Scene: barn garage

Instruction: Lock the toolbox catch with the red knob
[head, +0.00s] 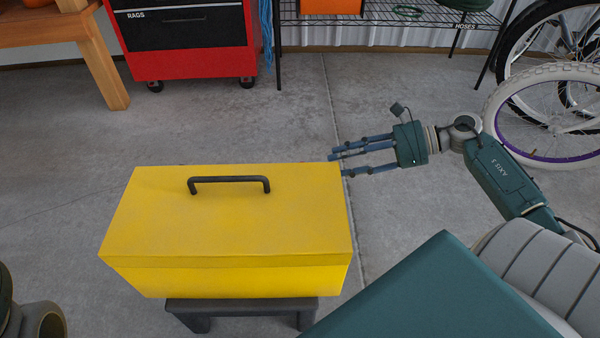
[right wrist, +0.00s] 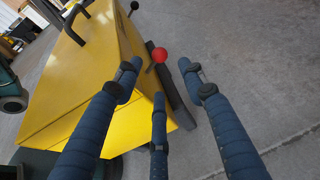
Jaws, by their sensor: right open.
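The yellow toolbox (head: 225,225) stands closed with a black handle (head: 230,181) on its lid. In the right wrist view the toolbox (right wrist: 90,85) is tilted, and the red knob (right wrist: 160,55) shows at its end face on a short stem. A black knob (right wrist: 134,5) shows farther along that face. The red knob is hidden in the head view. My right gripper (head: 338,163) is open at the toolbox's right end; in its wrist view the fingers (right wrist: 160,80) are spread, with the red knob ahead between the upper two. Contact cannot be told. My left gripper is not in view.
The toolbox rests on a dark stool (head: 245,306). A red cabinet (head: 190,65), a wire shelf (head: 390,17) and a wooden bench (head: 103,70) stand behind. A bicycle wheel (head: 490,115) is at the right beyond my arm. Floor (head: 290,120) behind the toolbox is clear.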

